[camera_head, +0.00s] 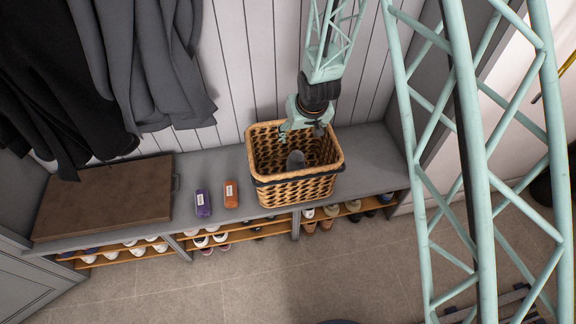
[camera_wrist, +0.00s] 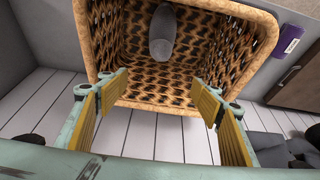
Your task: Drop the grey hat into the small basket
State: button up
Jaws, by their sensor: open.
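The small basket (camera_head: 295,190) is woven wicker with a dark band and stands on the grey bench. In the wrist view its near rim (camera_wrist: 150,104) crosses between my fingers. The grey hat (camera_head: 296,161) is a small rounded grey shape inside the basket. In the wrist view the hat (camera_wrist: 163,34) lies against the basket's inside, apart from my fingers. My gripper (camera_head: 303,130) is over the basket's back side. In the wrist view my gripper (camera_wrist: 160,92) is wide open, with nothing between its yellow-padded fingers.
An orange item (camera_head: 231,194) and a purple item (camera_head: 203,203) lie on the bench left of the basket. A brown case (camera_head: 105,196) lies farther left, below dark hanging coats (camera_head: 155,65). Shoes (camera_head: 210,238) fill shelves under the bench. The bench (camera_head: 375,160) is clear right of the basket.

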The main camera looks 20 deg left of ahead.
jog(key=v, duration=0.6)
jog(key=shift+r, duration=0.35)
jog(key=shift+s+d, duration=0.1)
jog(key=shift+s, duration=0.05)
dwell(0.4)
jog(key=shift+r, duration=0.1)
dwell(0.3)
jog(key=s+d+r+m+h, duration=0.15)
jog(key=s+d+r, duration=0.35)
jog(key=d+r, duration=0.85)
jog(key=s+d+r+m, duration=0.2)
jog(key=s+d+r, duration=0.2)
jog(key=d+r, duration=0.95)
jog(key=s+d+r+m, duration=0.1)
jog(key=s+d+r, duration=0.3)
jog(key=s, duration=0.6)
jog(key=s+d+r+m, duration=0.1)
jog(key=s+d+r, duration=0.3)
jog(key=s, duration=0.6)
jog(key=s+d+r+m+h, duration=0.1)
jog(key=s+d+r, duration=0.4)
jog(key=s, duration=0.5)
